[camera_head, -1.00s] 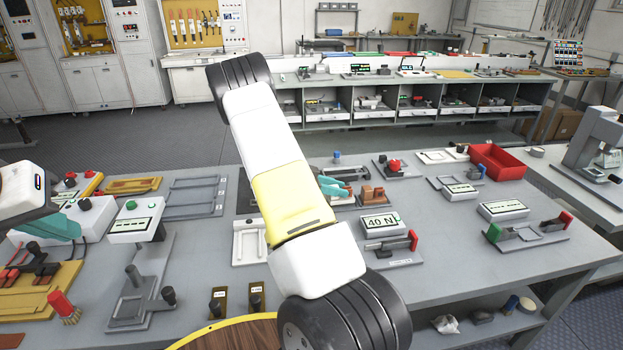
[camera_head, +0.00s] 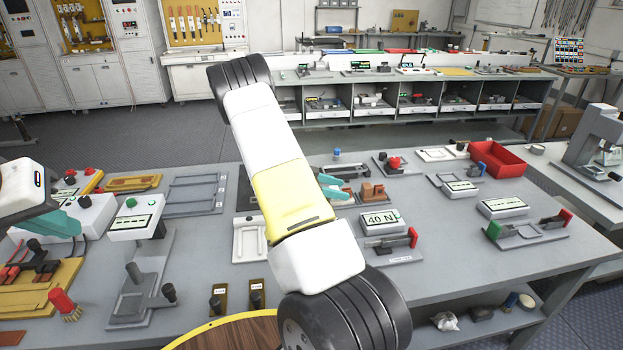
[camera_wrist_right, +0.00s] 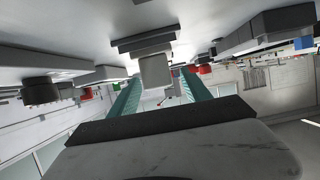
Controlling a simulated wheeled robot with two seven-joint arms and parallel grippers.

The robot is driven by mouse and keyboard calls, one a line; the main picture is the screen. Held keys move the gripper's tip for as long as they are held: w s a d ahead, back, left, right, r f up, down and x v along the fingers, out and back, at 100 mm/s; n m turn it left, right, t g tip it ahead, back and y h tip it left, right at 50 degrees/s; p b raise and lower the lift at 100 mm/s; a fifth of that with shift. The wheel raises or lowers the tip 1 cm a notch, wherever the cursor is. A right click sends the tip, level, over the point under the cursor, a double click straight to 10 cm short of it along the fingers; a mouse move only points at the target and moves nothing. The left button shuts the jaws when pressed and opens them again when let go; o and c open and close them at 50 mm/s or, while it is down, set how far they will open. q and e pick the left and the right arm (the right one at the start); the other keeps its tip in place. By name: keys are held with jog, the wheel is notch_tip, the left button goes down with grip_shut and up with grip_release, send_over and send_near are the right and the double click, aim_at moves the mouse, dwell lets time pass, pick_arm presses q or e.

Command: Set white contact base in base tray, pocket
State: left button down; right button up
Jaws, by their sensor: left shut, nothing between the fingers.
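My right gripper (camera_head: 335,187) has teal fingers and is low over the table, beside a brown block (camera_head: 373,192). My own right arm hides much of it. In the right wrist view my right gripper (camera_wrist_right: 158,76) has its fingers apart, with a gap between them. A pale square block (camera_wrist_right: 155,72) shows between the fingertips; I see no clear contact with the fingers. My left gripper (camera_head: 58,225) is shut and empty at the left, by a white box. A pale tray (camera_head: 238,254) with a recess lies left of my right arm. I cannot identify the white contact base for certain.
A "40 N" display (camera_head: 381,221) and a fixture with red and green ends (camera_head: 528,232) stand on the right. A red bin (camera_head: 498,160) is at the back right. A fixture with a white display (camera_head: 134,222) stands at the left. The front right tabletop is clear.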

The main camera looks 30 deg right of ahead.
jog(key=v, duration=0.7)
jog(key=shift+w+a+r, duration=0.1)
jog(key=shift+a+r, duration=0.1)
jog(key=shift+a, duration=0.1)
jog(key=shift+w+r+t, duration=0.15)
jog(key=shift+w+t, duration=0.05)
jog(key=shift+t, duration=0.1)
jog(key=w+a+r+n+t+y, duration=0.2)
jog(key=w+r+n+t, duration=0.1)
jog(key=w+r+t, duration=0.35)
jog(key=w+a+r+n+t+y, duration=0.2)
jog(key=w+r+t, duration=0.35)
jog(key=r, duration=0.25)
jog(key=s+a+r+n+t+y, duration=0.2)
jog(key=a+r+n+t+y, duration=0.35)
jog(key=a+r, duration=0.55)
jog(key=s+a+r+n+g+y, duration=0.2)
jog(key=s+a+r+n+y, duration=0.25)
jog(key=s+a, duration=0.3)
jog(key=s+f+n+g, duration=0.2)
jog(key=s+f+n, duration=0.1)
jog(key=s, duration=1)
jog(key=s+a+f+n+g+y, duration=0.1)
jog(key=s+f+n+g, duration=0.2)
jog(key=s, duration=1.1)
jog(key=shift+f+n+g, duration=0.35)
jog(key=shift+n, duration=0.25)
